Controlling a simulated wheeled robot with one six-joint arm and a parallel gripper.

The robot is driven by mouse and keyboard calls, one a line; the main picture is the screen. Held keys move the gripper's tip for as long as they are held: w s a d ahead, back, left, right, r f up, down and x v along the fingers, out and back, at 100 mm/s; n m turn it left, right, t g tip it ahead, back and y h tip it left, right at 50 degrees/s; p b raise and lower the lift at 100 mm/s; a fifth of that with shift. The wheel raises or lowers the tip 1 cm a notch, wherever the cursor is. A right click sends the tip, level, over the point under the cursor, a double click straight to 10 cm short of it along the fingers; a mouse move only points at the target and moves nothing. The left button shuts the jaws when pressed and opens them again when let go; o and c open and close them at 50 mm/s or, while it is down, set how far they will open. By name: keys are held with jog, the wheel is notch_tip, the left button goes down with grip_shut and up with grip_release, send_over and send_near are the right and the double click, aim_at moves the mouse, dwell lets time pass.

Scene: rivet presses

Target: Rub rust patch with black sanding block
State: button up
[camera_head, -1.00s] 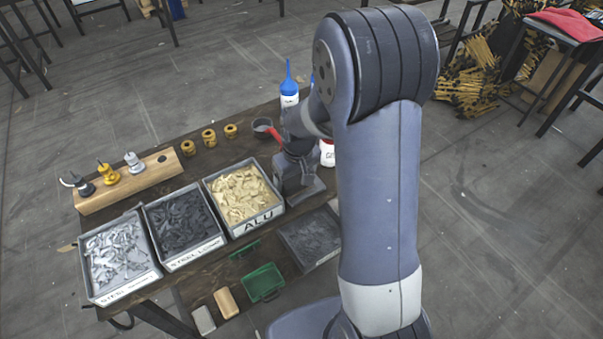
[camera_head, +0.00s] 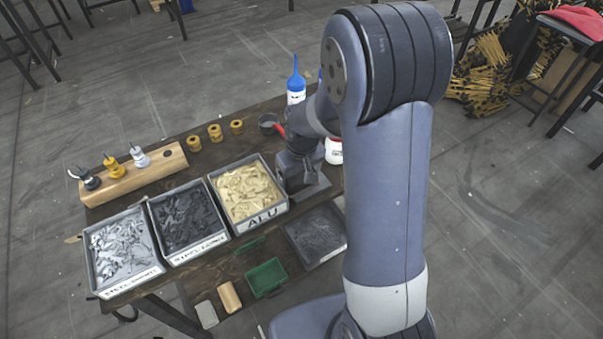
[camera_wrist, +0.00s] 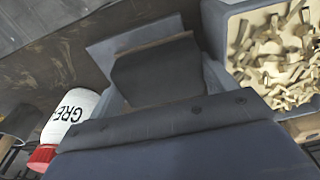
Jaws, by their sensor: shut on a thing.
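In the wrist view my gripper (camera_wrist: 152,112) is shut on a black block (camera_wrist: 155,72), which looks like the black sanding block. The block lies over a blue-grey plate-like surface (camera_wrist: 110,50), seemingly the grey object (camera_head: 318,186) under my gripper in the head view. Whether the block touches that surface is unclear. I cannot make out a rust patch; the block and my gripper hide much of the surface.
The ALU bin (camera_head: 264,226) stands close beside my gripper, with two more bins to its left. A white GRE-labelled bottle (camera_wrist: 72,115) with a red cap is on the other side. A dark tray (camera_head: 316,237) and green tray (camera_head: 266,279) are in front.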

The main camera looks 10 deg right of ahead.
jog(key=shift+a+r, duration=0.1)
jog(key=shift+r, duration=0.25)
jog(key=shift+w, duration=0.1)
jog(key=shift+w+d, duration=0.3)
jog(key=shift+d, duration=0.65)
jog(key=shift+w+d, duration=0.25)
jog(key=shift+d, duration=0.65)
jog(key=shift+r, duration=0.1)
jog(key=shift+r+p, duration=2.05)
jog(key=shift+r, duration=0.85)
jog(key=shift+r+p, duration=1.1)
jog(key=shift+r, duration=0.5)
jog(key=shift+f, duration=0.1)
